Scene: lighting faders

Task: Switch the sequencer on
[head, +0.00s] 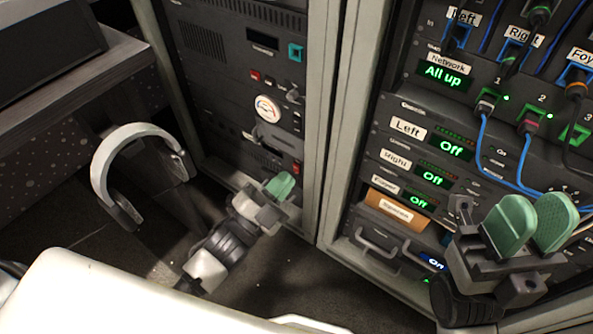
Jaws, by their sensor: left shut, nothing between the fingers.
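No label that I can read says sequencer, so I cannot tell which unit it is. The left rack (321,110) holds dark units with a round white dial (267,108), small red switches (297,168) and a small dark display (263,39). My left gripper (281,186) is shut and empty, low in front of the left rack's bottom. Whether it touches the rack is unclear. My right gripper (535,222) is open and empty, its green fingers apart in front of the right rack's lower part. It hides some of the panel behind.
The right rack has a display reading "All up" (443,77), several green "Off" displays (451,148), a blue "On" display (433,262) and a brown labelled panel (396,210). Blue cables (478,140) hang there. A grey arched object (135,140) stands beside the desk (90,75) at left.

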